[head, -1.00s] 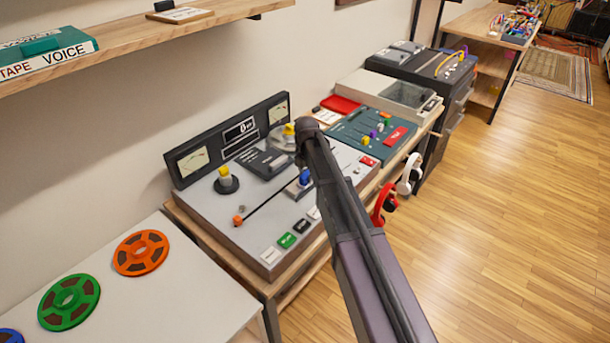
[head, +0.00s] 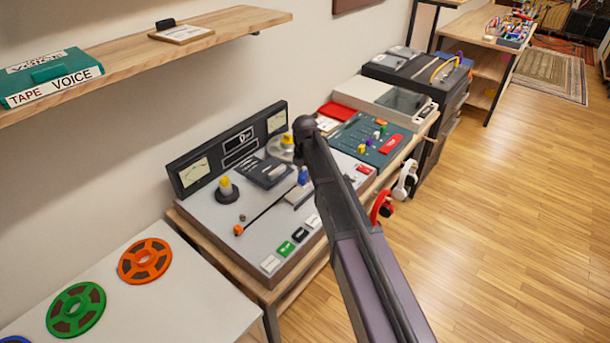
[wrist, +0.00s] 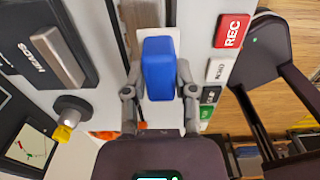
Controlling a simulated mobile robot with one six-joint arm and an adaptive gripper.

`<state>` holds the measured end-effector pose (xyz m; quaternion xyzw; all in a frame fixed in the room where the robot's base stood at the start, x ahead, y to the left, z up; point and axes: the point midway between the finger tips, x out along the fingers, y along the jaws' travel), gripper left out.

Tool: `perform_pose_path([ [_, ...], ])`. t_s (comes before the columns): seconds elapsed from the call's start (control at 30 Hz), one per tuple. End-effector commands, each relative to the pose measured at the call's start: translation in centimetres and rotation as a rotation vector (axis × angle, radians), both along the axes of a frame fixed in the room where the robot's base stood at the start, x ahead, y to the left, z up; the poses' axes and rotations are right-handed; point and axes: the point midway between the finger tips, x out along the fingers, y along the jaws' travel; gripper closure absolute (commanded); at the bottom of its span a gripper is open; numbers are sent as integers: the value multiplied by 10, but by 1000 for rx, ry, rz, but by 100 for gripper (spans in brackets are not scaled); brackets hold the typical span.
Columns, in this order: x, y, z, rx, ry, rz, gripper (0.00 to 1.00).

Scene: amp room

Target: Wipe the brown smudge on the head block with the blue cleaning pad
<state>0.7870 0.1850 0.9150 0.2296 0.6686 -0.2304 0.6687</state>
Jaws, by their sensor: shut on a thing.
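The blue cleaning pad (wrist: 158,68) is held upright between the two grey fingers of my gripper (wrist: 160,90) in the wrist view. It also shows as a small blue patch (head: 303,175) beside my arm in the head view, over the tape deck (head: 215,222). A dark block with a silver bar marked HEADS (wrist: 52,52) is left of the pad in the wrist view. A grey block (head: 297,195) sits just below the pad in the head view. I cannot make out the brown smudge. Whether the pad touches a surface is unclear.
A yellow-topped post (head: 226,188) stands on the deck, with a row of buttons (head: 286,248) in front. The REC button (wrist: 232,31) is right of the pad. A mixer (head: 370,140) and hanging headphones (head: 404,180) are farther right. The floor (head: 480,230) is clear.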

Motion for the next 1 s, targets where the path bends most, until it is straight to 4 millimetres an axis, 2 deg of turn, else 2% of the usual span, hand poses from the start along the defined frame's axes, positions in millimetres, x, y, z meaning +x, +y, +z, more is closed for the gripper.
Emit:
perform_pose_path([
  [0.03, 0, 0, 7, 0, 0, 0, 100],
  [0.13, 0, 0, 10, 1, -1, 0, 100],
  [0.63, 0, 0, 13, 1, -1, 0, 100],
  [1.0, 0, 0, 37, 1, -1, 0, 100],
])
